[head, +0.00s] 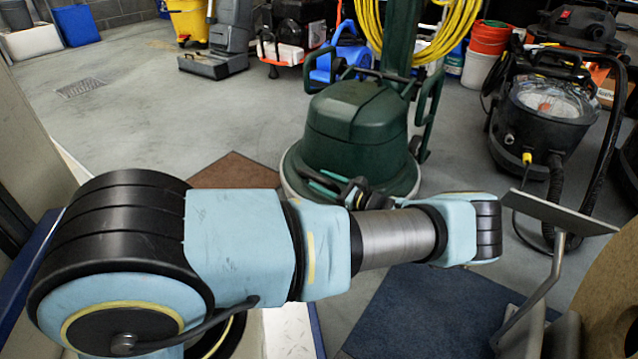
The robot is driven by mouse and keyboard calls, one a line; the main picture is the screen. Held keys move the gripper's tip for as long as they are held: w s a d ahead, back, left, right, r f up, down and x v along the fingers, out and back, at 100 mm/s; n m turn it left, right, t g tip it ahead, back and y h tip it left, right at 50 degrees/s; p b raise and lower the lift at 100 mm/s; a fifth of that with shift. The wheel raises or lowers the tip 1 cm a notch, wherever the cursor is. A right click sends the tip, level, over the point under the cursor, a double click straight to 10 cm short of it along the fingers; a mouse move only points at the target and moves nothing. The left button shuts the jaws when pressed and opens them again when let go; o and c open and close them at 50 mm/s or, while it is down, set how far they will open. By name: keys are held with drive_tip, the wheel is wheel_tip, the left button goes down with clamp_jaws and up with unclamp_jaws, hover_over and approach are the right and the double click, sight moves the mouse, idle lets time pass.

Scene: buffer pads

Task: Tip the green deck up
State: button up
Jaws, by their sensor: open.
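The green deck (352,118) is the dark green housing of a floor buffer, with a round pale skirt around its base. It sits flat on the floor in the middle of the head view, and its green column rises behind it. My gripper (322,181) is open and empty in front of the deck's lower front edge, low near the skirt. Its dark fingers with teal parts overlap the skirt in the picture; I cannot tell whether they touch it. My pale blue arm crosses the foreground and hides the floor just in front of the machine.
A brown pad (238,171) lies left of the buffer; a dark blue mat (425,312) lies in front. A black vacuum (548,118) with a hose stands right. A grey plate on a bent post (560,212) rises at front right.

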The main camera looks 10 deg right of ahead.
drive_tip(key=shift+w+a, duration=0.5)
drive_tip(key=shift+c, duration=0.3)
clamp_jaws()
drive_tip(key=shift+f, duration=0.1)
idle(0.8)
